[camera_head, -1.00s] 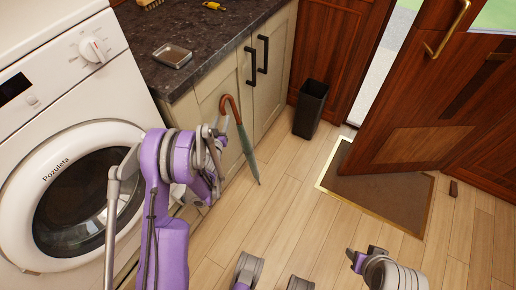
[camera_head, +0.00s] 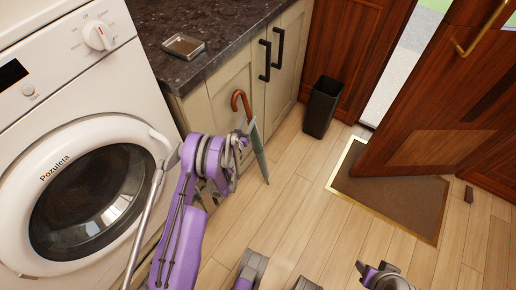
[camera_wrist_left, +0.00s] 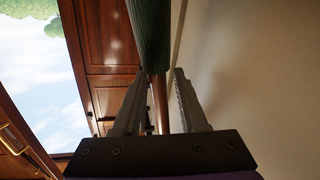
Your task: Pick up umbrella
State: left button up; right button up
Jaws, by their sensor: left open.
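The umbrella leans upright against the cabinet front, with a brown hooked handle (camera_head: 240,98) at the top and a folded grey-green canopy (camera_head: 261,158) reaching down to the floor. My left gripper (camera_head: 246,137) is at the umbrella just below the hook and partly covers it. In the left wrist view the green canopy (camera_wrist_left: 151,40) and the brown shaft (camera_wrist_left: 160,105) run between the two fingers of my open left gripper (camera_wrist_left: 157,76). The fingers stand apart on either side, and I see no clear grip. Only part of my right arm shows at the bottom right.
A washing machine (camera_head: 75,130) stands at the left, beside a cabinet (camera_head: 222,95) with a dark worktop (camera_head: 215,25) and a small tray (camera_head: 183,46). A black bin (camera_head: 321,107) stands past the umbrella. A doormat (camera_head: 395,200) lies by the open wooden door (camera_head: 450,100).

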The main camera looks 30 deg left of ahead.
pick_arm(q)
jog(key=w, duration=0.4)
jog(key=shift+w+a, duration=0.15)
jog(key=shift+w, duration=0.2)
grip_shut()
dwell(1.1)
